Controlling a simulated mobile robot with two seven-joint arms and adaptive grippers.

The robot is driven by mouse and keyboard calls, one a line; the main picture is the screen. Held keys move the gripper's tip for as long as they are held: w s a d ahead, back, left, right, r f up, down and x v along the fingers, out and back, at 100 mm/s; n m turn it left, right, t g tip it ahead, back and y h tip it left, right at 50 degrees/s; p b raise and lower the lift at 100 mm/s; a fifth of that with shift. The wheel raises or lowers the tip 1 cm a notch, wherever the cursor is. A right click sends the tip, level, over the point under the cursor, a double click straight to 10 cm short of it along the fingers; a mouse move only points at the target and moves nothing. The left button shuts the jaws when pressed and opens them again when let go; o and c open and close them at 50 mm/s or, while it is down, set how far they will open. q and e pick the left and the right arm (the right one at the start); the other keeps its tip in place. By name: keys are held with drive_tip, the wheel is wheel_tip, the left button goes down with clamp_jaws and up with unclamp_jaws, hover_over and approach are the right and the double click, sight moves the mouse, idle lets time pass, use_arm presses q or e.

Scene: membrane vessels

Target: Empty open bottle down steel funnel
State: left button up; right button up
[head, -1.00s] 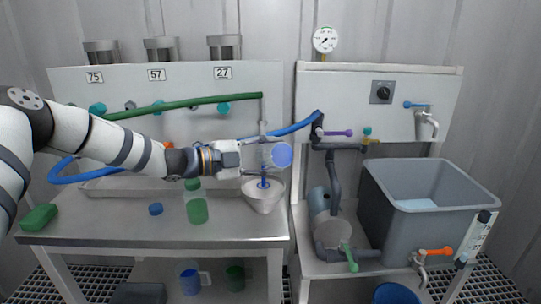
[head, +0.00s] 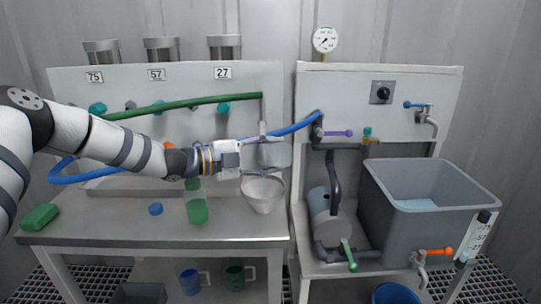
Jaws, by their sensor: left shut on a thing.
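My left gripper (head: 262,157) is shut on a clear bottle (head: 275,154) and holds it in the air above the steel funnel (head: 264,196). The bottle looks pale and empty, and no stream shows under it. Its exact tilt is hard to tell, and the gripper's fingers hide part of it. The funnel is a wide grey-white cone at the right end of the left bench. My right gripper is not in view.
A green hose (head: 190,103) and a blue hose (head: 293,128) run close to the held bottle. A grey tank (head: 425,215) stands at right.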

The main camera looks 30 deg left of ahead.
use_arm(q)
drive_tip(key=shift+s+d+f+m, duration=0.15)
drive_tip(key=shift+f+m, duration=0.1)
drive_tip(key=shift+m, duration=0.15)
wheel_tip(320, 180, down, 5)
drive_tip(key=s+d+m+t+y+b, duration=0.1)
drive_tip(key=d+m, duration=0.1)
drive_tip(key=m, duration=0.8)
drive_tip(key=a+r+m, duration=0.1)
drive_tip(key=r+m, duration=0.1)
drive_tip(key=m, duration=0.1)
drive_tip(key=w+a+r+m, duration=0.1)
drive_tip(key=r+m, duration=0.1)
drive_tip(key=w+a+r+m+t+p, duration=0.1)
drive_tip(key=r+m, duration=0.1)
drive_tip(key=m, duration=0.1)
drive_tip(key=shift+a+r+m+y, duration=0.2)
drive_tip(key=shift+m+y, duration=0.1)
drive_tip(key=shift+y, duration=0.1)
drive_tip(key=shift+w+a+r+m, duration=0.2)
drive_tip(key=shift+a+r+m, duration=0.1)
drive_tip(key=shift+m, duration=0.6)
